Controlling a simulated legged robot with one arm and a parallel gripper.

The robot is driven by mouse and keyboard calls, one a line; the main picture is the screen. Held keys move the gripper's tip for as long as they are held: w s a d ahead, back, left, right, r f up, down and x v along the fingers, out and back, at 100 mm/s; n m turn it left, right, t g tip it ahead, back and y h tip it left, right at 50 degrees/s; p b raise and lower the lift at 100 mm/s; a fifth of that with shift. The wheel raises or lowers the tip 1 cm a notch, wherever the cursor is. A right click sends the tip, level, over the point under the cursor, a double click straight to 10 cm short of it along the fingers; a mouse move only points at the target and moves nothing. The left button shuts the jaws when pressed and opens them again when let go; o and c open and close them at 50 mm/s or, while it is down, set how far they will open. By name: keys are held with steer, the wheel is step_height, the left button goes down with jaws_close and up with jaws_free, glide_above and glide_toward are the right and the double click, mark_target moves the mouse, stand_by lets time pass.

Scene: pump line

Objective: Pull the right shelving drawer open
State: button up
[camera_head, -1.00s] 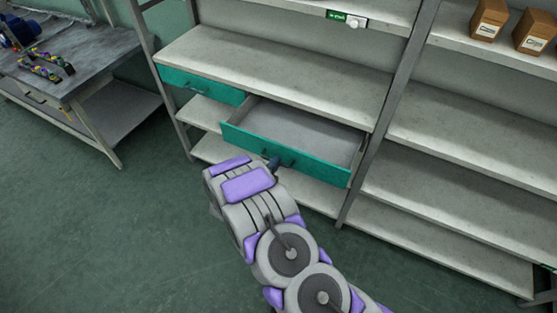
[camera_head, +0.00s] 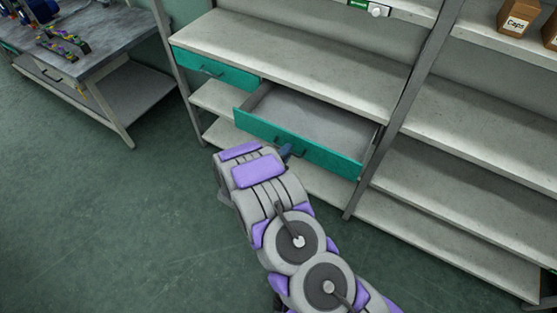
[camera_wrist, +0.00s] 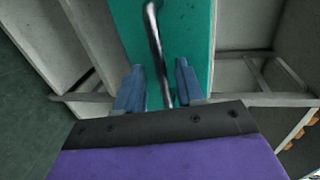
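The right shelving drawer (camera_head: 320,155) has a teal front and stands pulled out from under the shelf board, its grey inside showing. Its dark bar handle (camera_wrist: 155,45) runs between the fingertips of my gripper (camera_wrist: 158,85) in the wrist view. The two blue fingers stand apart, with a visible gap on each side of the handle. In the head view my gripper (camera_head: 286,151) is at the drawer front by the handle, mostly hidden behind my purple and grey wrist.
The left teal drawer (camera_head: 215,69) is shut. A workbench (camera_head: 105,58) with small parts stands at the left. A shelf upright (camera_head: 408,95) is just right of the open drawer. Brown boxes (camera_head: 516,17) sit on the upper right shelf. The green floor (camera_head: 90,220) at lower left is clear.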

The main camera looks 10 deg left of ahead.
steer(key=p+v, duration=0.2)
steer(key=v, duration=1.5)
